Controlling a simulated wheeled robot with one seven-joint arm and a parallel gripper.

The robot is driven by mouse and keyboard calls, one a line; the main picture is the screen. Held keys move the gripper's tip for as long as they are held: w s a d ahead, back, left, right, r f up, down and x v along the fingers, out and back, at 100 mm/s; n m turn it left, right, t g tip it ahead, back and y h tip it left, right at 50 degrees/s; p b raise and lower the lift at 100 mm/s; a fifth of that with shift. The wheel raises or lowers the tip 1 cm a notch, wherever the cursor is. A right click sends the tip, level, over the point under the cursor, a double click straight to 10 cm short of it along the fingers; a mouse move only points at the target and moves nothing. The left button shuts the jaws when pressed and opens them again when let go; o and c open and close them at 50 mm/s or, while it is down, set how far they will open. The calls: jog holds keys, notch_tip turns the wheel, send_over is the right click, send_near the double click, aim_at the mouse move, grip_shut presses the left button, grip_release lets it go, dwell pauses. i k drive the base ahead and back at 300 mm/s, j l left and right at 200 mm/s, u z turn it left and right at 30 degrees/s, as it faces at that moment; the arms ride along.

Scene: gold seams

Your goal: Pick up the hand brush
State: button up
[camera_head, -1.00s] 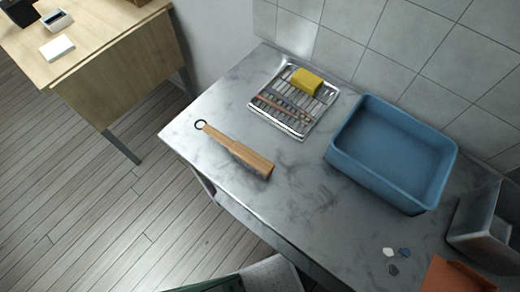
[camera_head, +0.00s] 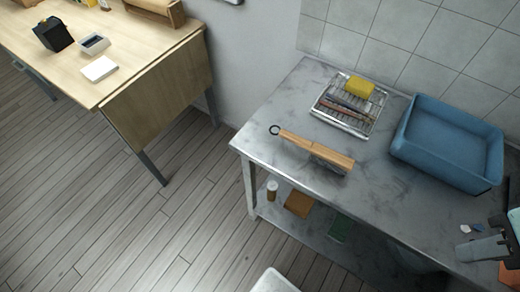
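The hand brush (camera_head: 315,149) lies on the grey marble-look worktop near its front left edge. Its wooden handle ends in a dark hanging ring at the left, and its bristles show along the lower side at the right end. A grey-teal part at the right edge appears to be my gripper (camera_head: 482,247), only partly in view. It is well to the right of the brush and apart from it. Whether its fingers are open or shut is not clear.
A wire rack (camera_head: 338,117) with a yellow sponge (camera_head: 359,88) stands behind the brush. A blue tub (camera_head: 405,150) is to its right. Small chips (camera_head: 465,229) lie near the right edge. A wooden desk (camera_head: 165,70) is at left. Open floor lies in front.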

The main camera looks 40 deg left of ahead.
aim_at(328, 158)
jog(key=i+u, duration=0.15)
jog(key=u, duration=0.25)
jog(key=i+u, duration=0.2)
jog(key=u, duration=0.2)
jog(key=i+u, duration=0.2)
jog(key=u, duration=0.25)
jog(key=l+z, duration=0.15)
jog(key=z, duration=0.25)
jog(key=l+z, duration=0.1)
jog(key=z, duration=0.25)
jog(key=l+z, duration=0.15)
jog(key=z, duration=0.25)
jog(key=l+z, duration=0.1)
jog(key=z, duration=0.25)
jog(key=i, duration=0.05)
